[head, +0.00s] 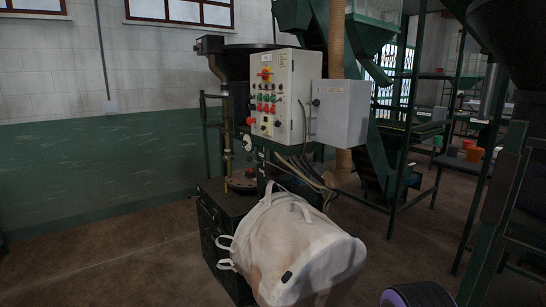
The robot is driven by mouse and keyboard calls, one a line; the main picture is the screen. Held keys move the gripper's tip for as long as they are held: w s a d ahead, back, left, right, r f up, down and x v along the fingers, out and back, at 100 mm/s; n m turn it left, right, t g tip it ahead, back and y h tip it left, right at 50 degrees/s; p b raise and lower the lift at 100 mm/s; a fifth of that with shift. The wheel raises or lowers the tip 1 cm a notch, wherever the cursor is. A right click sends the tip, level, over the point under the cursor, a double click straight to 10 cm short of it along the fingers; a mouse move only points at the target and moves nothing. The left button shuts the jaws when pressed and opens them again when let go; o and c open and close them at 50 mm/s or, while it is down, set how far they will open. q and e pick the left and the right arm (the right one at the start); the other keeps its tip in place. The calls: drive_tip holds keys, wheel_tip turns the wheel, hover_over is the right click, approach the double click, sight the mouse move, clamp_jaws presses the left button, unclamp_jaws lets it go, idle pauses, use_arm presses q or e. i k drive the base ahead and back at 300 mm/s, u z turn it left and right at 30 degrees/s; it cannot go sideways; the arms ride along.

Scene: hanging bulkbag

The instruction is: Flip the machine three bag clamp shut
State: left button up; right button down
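A dark green machine with a black hopper (250,65) stands in the middle of the head view. A grey control panel (283,92) with coloured buttons is on its front. No number on the machine can be read. A white bulk bag (300,250) with loop straps sits low in front of it, bulging and leaning to the right. A small black oval part (287,277) shows on the bag's near side. I cannot tell whether it belongs to a clamp, and no bag clamp can be clearly made out. Neither of my grippers is in view.
A grey box (341,113) juts out right of the panel, with loose cables (305,180) below. A green steel frame (410,145) stands to the right. The floor on the left (110,265) is clear.

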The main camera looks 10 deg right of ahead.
sight(249, 159)
drive_tip(key=u, duration=0.4)
drive_tip(key=i, duration=0.8)
drive_tip(key=u, duration=0.8)
drive_tip(key=i, duration=1.8)
drive_tip(key=z, duration=1.25)
drive_tip(key=i, duration=0.45)
drive_tip(key=z, duration=0.35)
